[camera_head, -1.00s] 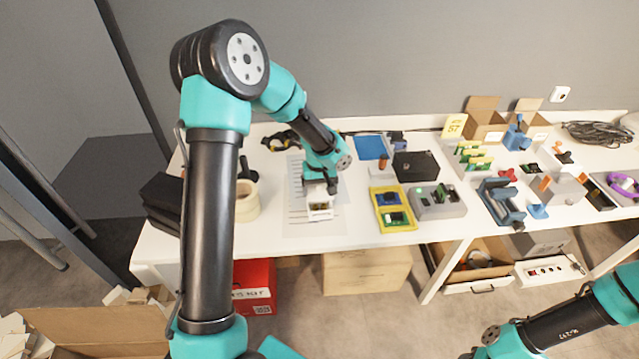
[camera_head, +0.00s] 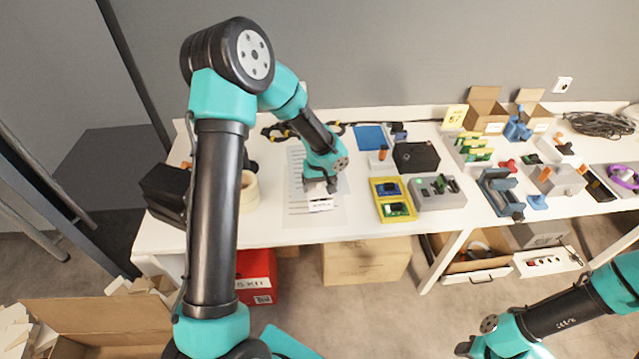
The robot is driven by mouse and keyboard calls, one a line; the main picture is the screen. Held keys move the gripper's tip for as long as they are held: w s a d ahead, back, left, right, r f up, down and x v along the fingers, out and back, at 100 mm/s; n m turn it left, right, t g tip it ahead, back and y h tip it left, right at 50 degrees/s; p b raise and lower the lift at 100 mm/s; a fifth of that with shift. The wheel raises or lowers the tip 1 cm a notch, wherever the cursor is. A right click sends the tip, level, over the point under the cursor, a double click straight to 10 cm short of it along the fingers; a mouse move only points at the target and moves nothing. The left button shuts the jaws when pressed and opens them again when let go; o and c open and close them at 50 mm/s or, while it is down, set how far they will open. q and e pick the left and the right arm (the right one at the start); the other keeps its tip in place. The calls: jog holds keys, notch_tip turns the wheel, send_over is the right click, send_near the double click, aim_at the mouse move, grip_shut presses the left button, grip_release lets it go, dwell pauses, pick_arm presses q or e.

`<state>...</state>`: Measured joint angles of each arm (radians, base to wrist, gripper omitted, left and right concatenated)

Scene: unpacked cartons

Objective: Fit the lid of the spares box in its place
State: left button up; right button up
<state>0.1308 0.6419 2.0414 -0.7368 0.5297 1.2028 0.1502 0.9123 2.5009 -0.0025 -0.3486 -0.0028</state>
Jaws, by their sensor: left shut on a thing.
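The spares box (camera_head: 321,206) is a small pale box with a dark-printed label on its front. It stands on the grey lined sheet (camera_head: 300,215) at the left of the table. My left gripper (camera_head: 320,188) points down right over the box and is shut on the lid. The lid is small and mostly hidden by the fingers, so I cannot tell whether it touches the rim all round. The box's inside does not show now.
A roll of tape (camera_head: 249,191) stands left of the sheet. Right of it are a yellow tray (camera_head: 380,200) with green boards, a grey fixture (camera_head: 437,198) and a black box (camera_head: 416,157). The sheet around the spares box is clear.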

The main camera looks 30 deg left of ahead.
pick_arm(q)
jog(key=shift+f, duration=0.65)
jog(key=o, duration=0.8)
notch_tip(320, 180, up, 17)
jog(key=shift+r, duration=0.2)
dwell(0.5)
